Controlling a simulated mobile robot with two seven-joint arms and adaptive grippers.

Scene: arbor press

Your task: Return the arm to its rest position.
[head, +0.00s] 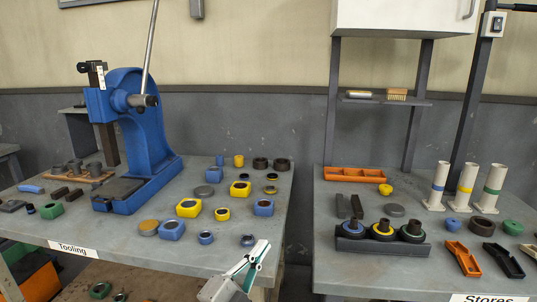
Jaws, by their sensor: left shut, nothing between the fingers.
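My left gripper (250,265) is in the lower middle of the head view, in front of the left table's front edge. Its fingers are shut and hold nothing. It is apart from the parts on the table. The rest of that arm runs out of the bottom of the view. My right gripper does not show. The blue arbor press (147,130) stands at the back of the left table with its long lever pointing up.
Yellow, blue and dark parts, such as a yellow block (189,208), lie on the Tooling table (110,236). A gap separates it from the Stores table (337,275), which holds an orange tray (355,174), upright tubes (466,187) and a dark rack (378,246).

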